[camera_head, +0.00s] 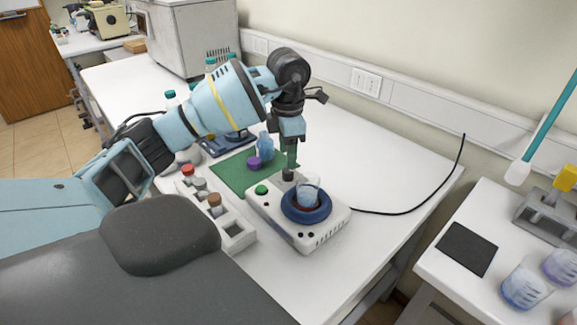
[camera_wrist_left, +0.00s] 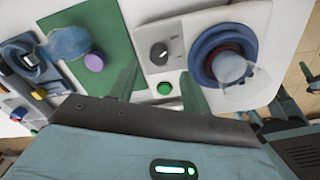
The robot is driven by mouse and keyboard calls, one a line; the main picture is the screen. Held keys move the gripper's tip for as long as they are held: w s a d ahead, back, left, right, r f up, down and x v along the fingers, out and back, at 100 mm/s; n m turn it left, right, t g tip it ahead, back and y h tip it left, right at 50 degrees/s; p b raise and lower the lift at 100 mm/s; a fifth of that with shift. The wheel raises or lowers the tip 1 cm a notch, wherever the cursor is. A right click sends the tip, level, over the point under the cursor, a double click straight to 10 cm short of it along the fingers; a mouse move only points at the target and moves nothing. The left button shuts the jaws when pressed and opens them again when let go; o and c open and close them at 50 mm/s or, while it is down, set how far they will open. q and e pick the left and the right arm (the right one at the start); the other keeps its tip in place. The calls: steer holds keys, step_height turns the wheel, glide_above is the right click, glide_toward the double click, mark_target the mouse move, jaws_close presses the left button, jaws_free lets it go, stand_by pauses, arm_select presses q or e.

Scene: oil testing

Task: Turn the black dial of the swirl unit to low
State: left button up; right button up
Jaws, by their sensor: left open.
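The white swirl unit (camera_head: 322,229) stands on the bench with a blue ring (camera_head: 306,210) and a clear beaker (camera_head: 309,188) on top. Its black dial (camera_head: 288,175) is at the rear corner, close to the green button (camera_head: 261,189). My left gripper (camera_head: 291,163) points down right above the dial. In the left wrist view, the dial (camera_wrist_left: 159,54) shows in line with the gap between the open fingers (camera_wrist_left: 158,74), with nothing held. A light mark shows on the dial; the small labels beside it are too blurred to read. My right gripper is not in view.
A rack (camera_head: 233,236) with several capped vials stands left of the unit. A green mat (camera_head: 229,175) with a purple-capped item (camera_head: 254,163) lies behind. A black cable (camera_head: 410,211) runs right. A second table (camera_head: 431,262) holds beakers.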

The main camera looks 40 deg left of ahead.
mark_target(288, 174)
arm_select(q)
step_height(288, 174, down, 6)
steer(key=shift+w+a+r, duration=0.1)
steer(key=shift+w+r, duration=0.05)
stand_by(0.3)
steer(key=c, duration=1)
